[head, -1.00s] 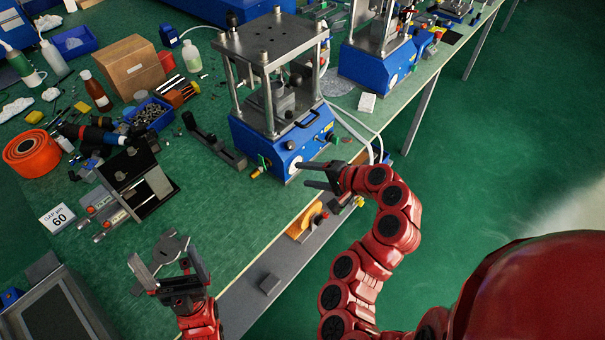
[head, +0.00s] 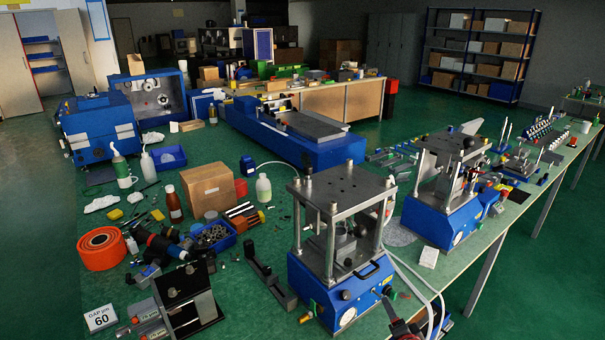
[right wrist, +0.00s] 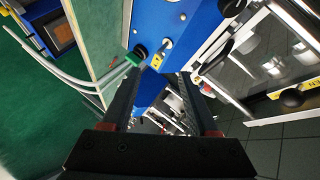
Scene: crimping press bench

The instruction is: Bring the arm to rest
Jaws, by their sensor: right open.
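My right gripper (head: 404,328) shows only in part at the bottom edge of the head view, beside the front right of the nearer blue press (head: 335,290). In the right wrist view my right gripper (right wrist: 160,78) has its two dark fingers spread apart with nothing between them. The blue body of a press (right wrist: 192,28) with a black knob and a yellow label lies beyond the fingertips. I cannot tell whether the fingers touch anything. My left gripper is outside both current views.
White hoses (head: 412,272) run by the nearer press. A second press (head: 437,218) stands behind it to the right. An orange ring (head: 102,249), a cardboard box (head: 207,188) and a blue bin (head: 212,237) crowd the green bench. Open floor (head: 545,270) lies right of the bench.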

